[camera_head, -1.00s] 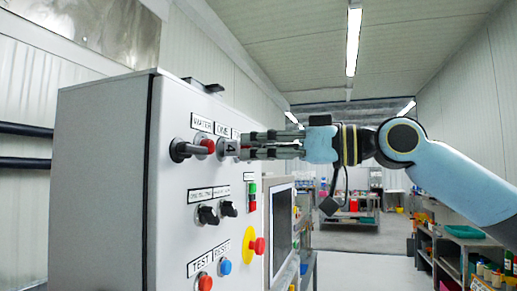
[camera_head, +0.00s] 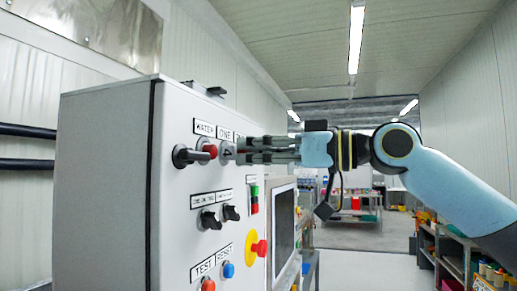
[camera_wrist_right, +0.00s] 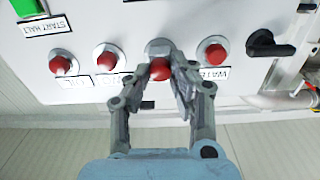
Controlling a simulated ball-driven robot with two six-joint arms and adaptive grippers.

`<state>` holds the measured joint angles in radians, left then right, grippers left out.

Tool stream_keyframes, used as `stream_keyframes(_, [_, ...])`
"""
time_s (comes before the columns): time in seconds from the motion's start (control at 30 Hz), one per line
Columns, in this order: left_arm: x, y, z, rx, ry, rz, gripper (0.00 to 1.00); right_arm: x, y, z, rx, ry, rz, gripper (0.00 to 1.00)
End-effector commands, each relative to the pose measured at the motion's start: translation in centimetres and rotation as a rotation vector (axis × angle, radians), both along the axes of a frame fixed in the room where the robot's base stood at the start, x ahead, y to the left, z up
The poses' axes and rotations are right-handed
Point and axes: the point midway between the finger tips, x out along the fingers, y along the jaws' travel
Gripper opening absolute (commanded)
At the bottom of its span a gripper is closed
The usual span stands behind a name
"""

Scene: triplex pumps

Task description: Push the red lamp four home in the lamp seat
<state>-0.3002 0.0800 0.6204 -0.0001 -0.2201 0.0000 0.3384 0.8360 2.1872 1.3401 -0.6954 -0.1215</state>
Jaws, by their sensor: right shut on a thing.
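My right gripper (camera_head: 243,151) reaches in from the right to the front of the grey control cabinet (camera_head: 105,190). In the wrist view its fingers (camera_wrist_right: 163,75) are shut on a red lamp (camera_wrist_right: 160,70). A grey round collar (camera_wrist_right: 157,46) shows behind the lamp, at the panel. In the head view the fingertips meet a grey round part marked 4 (camera_head: 228,152), under the label ONE; the lamp's red is hidden there. I cannot tell whether any gap is left between lamp and collar. My left gripper is not in view.
A red lamp (camera_wrist_right: 215,53) labelled WATER and another red lamp (camera_wrist_right: 107,60) flank the held one closely. A black rotary handle (camera_head: 190,155) juts out beside them. Black switches (camera_head: 210,220) and a red emergency button (camera_head: 260,248) stand out lower on the panel.

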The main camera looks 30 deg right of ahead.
Motion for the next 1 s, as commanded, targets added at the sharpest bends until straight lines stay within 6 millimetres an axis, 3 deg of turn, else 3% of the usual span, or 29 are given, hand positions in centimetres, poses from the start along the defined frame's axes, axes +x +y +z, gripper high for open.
stream_keyframes(0.97, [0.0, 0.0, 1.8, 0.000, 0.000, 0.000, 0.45, 1.8, 1.6, 0.1, 0.001, -0.001, 0.000, 0.00])
stream_keyframes(1.0, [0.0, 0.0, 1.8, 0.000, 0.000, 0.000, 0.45, 1.9, 1.7, 0.1, 0.001, -0.001, 0.000, 0.22])
